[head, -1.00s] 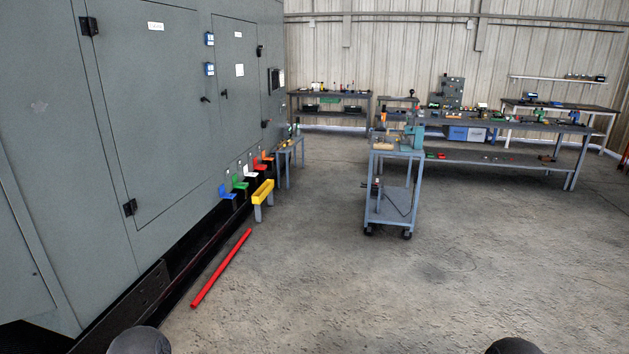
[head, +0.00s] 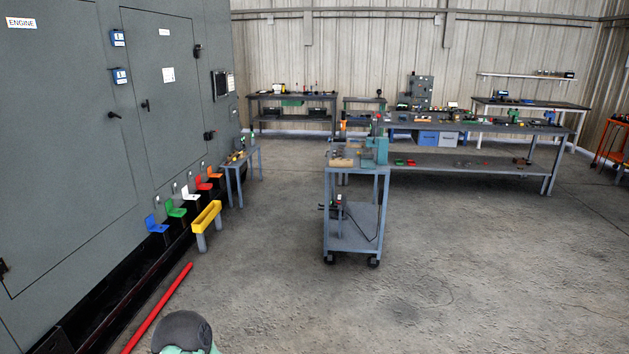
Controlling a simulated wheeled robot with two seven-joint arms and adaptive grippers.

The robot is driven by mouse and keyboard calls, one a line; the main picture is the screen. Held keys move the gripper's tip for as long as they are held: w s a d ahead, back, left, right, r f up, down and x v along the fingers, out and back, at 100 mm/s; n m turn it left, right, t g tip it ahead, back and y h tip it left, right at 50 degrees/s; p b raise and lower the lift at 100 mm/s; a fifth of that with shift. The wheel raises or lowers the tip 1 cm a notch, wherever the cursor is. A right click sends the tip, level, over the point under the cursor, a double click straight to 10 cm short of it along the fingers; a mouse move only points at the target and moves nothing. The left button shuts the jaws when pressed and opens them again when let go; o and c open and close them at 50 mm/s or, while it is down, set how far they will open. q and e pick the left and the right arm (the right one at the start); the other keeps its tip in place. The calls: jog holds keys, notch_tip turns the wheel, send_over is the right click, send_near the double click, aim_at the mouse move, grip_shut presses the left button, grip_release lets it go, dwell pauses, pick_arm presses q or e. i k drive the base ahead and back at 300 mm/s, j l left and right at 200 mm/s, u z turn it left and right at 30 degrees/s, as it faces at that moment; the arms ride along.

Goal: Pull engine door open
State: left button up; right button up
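The engine door (head: 65,160) is a large grey panel on the left, carrying a white ENGINE label (head: 21,23). It looks shut, flush with the grey enclosure, and its left part is cut off by the picture edge. A small black handle (head: 115,115) sits near its right edge. A black hinge (head: 3,268) shows at its lower left. Neither gripper is in view. A dark rounded part of my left arm (head: 182,330) shows at the bottom, well below and right of the door.
A second grey door (head: 170,105) stands farther along the enclosure. Coloured brackets (head: 176,207), a yellow trough (head: 207,215) and a red bar (head: 160,305) lie along its base. A blue-grey cart (head: 355,205) stands mid-floor; benches line the back.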

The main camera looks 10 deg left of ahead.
aim_at(66, 176)
jog(key=i+j+u, duration=0.15)
jog(key=i+u, duration=0.25)
jog(key=i, duration=0.25)
jog(key=i+u, duration=0.45)
jog(key=i, duration=0.15)
jog(key=i+l+u, duration=0.4)
jog(key=i, duration=0.2)
jog(key=i+j+u, duration=0.1)
jog(key=i+j, duration=0.15)
jog(key=i, duration=0.2)
jog(key=i+j+u, duration=0.15)
jog(key=i, duration=0.3)
jog(key=i+j+u, duration=0.1)
jog(key=i, duration=0.4)
jog(key=j, duration=0.1)
